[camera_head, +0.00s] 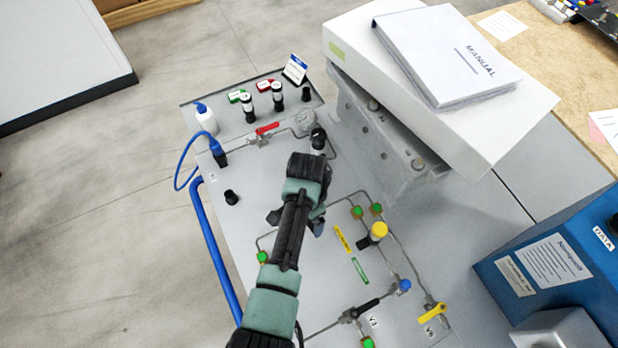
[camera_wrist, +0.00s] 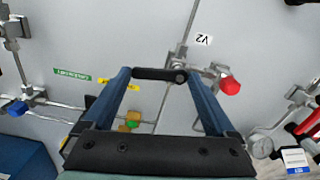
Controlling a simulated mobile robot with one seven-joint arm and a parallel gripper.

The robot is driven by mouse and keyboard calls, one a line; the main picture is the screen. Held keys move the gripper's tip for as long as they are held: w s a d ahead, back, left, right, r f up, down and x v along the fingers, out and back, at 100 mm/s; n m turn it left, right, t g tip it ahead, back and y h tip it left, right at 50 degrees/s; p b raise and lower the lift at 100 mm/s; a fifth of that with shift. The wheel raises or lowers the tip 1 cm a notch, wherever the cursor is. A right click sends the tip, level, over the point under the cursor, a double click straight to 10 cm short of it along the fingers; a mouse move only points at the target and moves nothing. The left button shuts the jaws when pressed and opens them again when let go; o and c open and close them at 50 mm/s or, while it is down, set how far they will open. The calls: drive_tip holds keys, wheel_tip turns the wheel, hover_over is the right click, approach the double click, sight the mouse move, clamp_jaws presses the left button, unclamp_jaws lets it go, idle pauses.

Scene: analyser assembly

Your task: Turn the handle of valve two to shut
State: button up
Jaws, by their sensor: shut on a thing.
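Valve two, marked by a V2 label (camera_wrist: 204,40), sits on the pale panel in the wrist view. Its metal body (camera_wrist: 178,60) is on a pipe rising up the picture. Its black handle (camera_wrist: 160,75) lies crosswise to that pipe. My gripper (camera_wrist: 155,74) has its two blue fingers at the two ends of the handle, holding it lengthwise. In the head view my gripper (camera_head: 317,227) is low over the middle of the panel, and my arm hides most of valve two there.
A red knob (camera_wrist: 229,87) stands close to the right finger in the wrist view. In the head view, a red-handled valve (camera_head: 266,128), a yellow knob (camera_head: 378,231) and a black-handled valve (camera_head: 368,306) surround my arm.

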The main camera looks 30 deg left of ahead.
drive_tip(key=shift+r+m, duration=0.1)
drive_tip(key=shift+m, duration=0.6)
drive_tip(key=shift+a, duration=0.1)
drive_tip(key=o, duration=1)
drive_tip(key=shift+s, duration=0.1)
drive_tip(key=shift+o, duration=0.2)
wheel_tip(320, 180, up, 13)
